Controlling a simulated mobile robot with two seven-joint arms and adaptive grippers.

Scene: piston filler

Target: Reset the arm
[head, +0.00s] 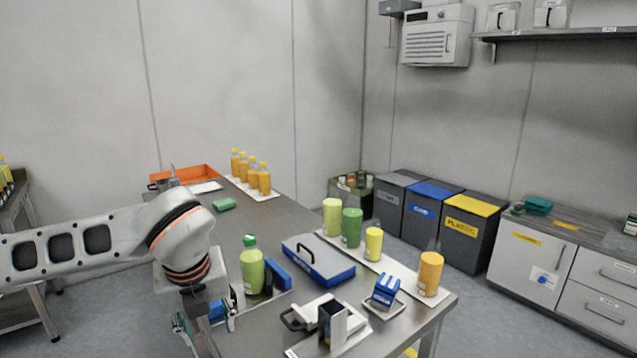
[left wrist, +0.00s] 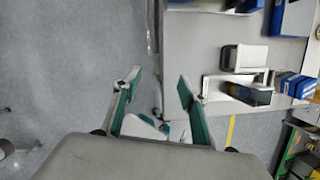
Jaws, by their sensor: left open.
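My left arm (head: 95,245) reaches in from the left in the head view, and its wrist bends down beside the table's near left edge. My left gripper (head: 206,322) points downward with its fingers apart. In the left wrist view the two green-lined fingers of the left gripper (left wrist: 159,90) are spread, with grey floor and the table edge behind them and nothing held. My right gripper is not in view.
A blue-and-grey case (head: 318,262), a white tray (head: 345,348) with a dark container, and a blue block (head: 385,290) stand on the table. Several orange bottles (head: 252,172) and an orange tray (head: 190,174) are farther back. Bins (head: 428,213) line the wall.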

